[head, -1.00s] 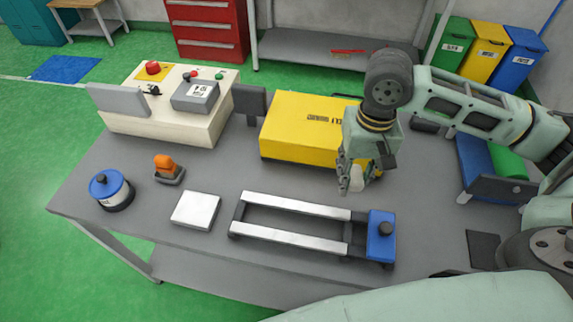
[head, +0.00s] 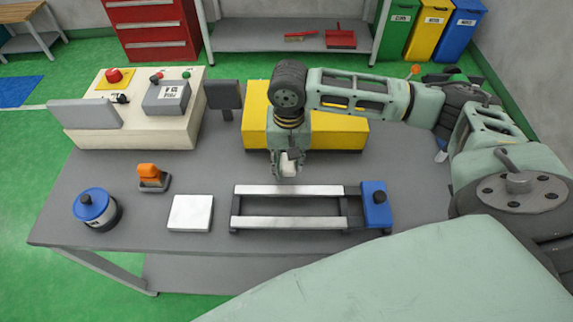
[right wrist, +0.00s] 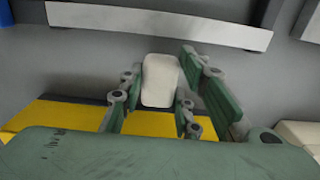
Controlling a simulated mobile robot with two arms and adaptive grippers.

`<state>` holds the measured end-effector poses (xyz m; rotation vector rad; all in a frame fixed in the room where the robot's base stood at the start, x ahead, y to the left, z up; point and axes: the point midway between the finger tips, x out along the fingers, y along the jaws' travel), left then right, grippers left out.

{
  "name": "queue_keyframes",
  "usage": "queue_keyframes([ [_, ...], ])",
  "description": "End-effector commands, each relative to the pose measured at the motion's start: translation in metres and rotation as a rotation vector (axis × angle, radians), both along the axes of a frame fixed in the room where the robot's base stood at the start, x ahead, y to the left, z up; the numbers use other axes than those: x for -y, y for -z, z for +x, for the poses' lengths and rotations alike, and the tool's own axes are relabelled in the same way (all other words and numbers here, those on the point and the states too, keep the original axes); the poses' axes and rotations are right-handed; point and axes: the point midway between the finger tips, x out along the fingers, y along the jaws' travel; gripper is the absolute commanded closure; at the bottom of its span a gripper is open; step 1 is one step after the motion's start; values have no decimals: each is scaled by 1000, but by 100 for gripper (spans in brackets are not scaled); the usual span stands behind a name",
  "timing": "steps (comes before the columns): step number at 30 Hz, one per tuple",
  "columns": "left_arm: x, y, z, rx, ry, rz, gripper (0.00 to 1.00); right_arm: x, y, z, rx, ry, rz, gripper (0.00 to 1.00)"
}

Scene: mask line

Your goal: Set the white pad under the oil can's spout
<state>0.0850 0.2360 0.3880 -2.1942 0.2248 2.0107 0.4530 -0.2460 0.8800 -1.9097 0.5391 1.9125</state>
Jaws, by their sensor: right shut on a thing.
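My right gripper (head: 287,170) is shut on a cream-white rounded block, which looks like the white pad (head: 289,163). It holds it over the table, between the yellow box and the rail frame. In the right wrist view the pad (right wrist: 160,80) sits between the green fingers. A flat white square plate (head: 190,213) lies on the table at the left. I cannot clearly make out an oil can or its spout; a blue-topped round pot (head: 96,210) stands at the left edge and shows no spout. My left gripper is not in view.
The rail frame (head: 290,222) with its blue end block (head: 376,203) lies in front of the gripper. The yellow box (head: 340,133) is behind it. An orange-topped item (head: 150,176) and a cream control console (head: 130,133) stand at left. Grey table around the plate is clear.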

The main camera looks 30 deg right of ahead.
Motion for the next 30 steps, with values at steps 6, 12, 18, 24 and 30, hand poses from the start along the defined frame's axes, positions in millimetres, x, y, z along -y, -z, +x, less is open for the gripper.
queue_keyframes([
  [6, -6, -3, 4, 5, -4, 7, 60, -3, 20, 2, -3, 1, -3, 90],
  [12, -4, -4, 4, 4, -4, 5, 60, -3, 42, 2, 0, 1, -1, 90],
  [18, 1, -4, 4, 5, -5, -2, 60, -3, 43, 2, 1, 0, -1, 90],
  [24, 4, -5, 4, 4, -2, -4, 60, -4, 46, 2, 0, -1, 0, 67],
  [30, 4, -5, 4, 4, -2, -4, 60, -3, 46, 2, 1, -1, -1, 51],
])
